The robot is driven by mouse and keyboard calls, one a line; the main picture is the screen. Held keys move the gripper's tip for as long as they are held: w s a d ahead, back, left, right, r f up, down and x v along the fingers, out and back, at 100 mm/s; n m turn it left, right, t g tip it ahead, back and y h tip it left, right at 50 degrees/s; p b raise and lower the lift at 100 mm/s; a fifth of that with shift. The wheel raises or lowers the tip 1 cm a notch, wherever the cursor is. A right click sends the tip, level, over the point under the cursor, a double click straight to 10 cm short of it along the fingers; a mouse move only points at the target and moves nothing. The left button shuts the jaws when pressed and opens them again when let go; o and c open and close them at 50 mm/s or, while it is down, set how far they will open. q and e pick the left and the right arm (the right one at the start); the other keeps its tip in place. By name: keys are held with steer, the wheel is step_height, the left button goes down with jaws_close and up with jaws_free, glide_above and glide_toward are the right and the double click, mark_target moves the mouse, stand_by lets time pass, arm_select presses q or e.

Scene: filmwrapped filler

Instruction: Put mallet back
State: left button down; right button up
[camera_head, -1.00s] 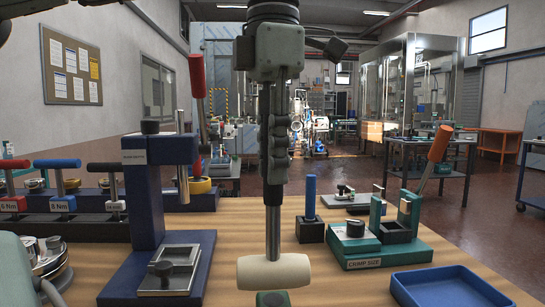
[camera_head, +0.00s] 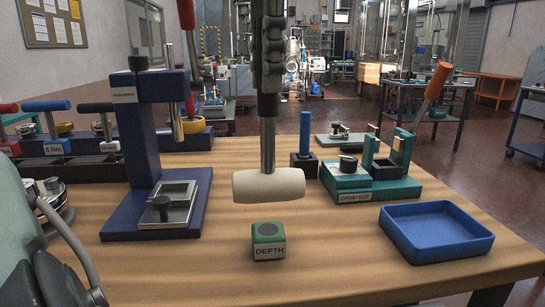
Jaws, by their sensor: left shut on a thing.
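The mallet (camera_head: 268,186) has a cream head, a metal shaft and a dark handle. It hangs upright, head down, at the middle of the camera_head view. My left gripper (camera_head: 269,80) is shut on its handle at the top of the view; the gripper's upper part is cut off. The mallet head appears above the table (camera_head: 330,260), behind and above a green block (camera_head: 268,250) labelled DEPTH with a dark round top. A gap shows between head and block. My right gripper is not in view.
A blue press stand (camera_head: 145,140) is left of the mallet. A black block with a blue peg (camera_head: 306,135) and a green CRIMP SIZE fixture (camera_head: 370,185) are to the right. An empty blue tray (camera_head: 436,240) is front right. Clear wood surrounds the DEPTH block.

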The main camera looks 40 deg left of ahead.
arm_select(q)
steer(key=w+a+r+n, duration=0.1)
steer(key=w+a+n, duration=1.1)
steer(key=n, duration=0.5)
step_height(320, 180, down, 10)
steer(key=d, duration=0.1)
steer(key=shift+w+r+n, duration=0.2)
steer(key=shift+w+n, duration=0.2)
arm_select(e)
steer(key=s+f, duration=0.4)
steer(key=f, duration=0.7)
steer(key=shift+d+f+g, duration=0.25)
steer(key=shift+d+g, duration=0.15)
arm_select(q)
steer(key=shift+f, duration=0.1)
steer(key=c, duration=1.7)
jaws_free()
steer(key=shift+f, duration=0.1)
steer(key=o, duration=0.5)
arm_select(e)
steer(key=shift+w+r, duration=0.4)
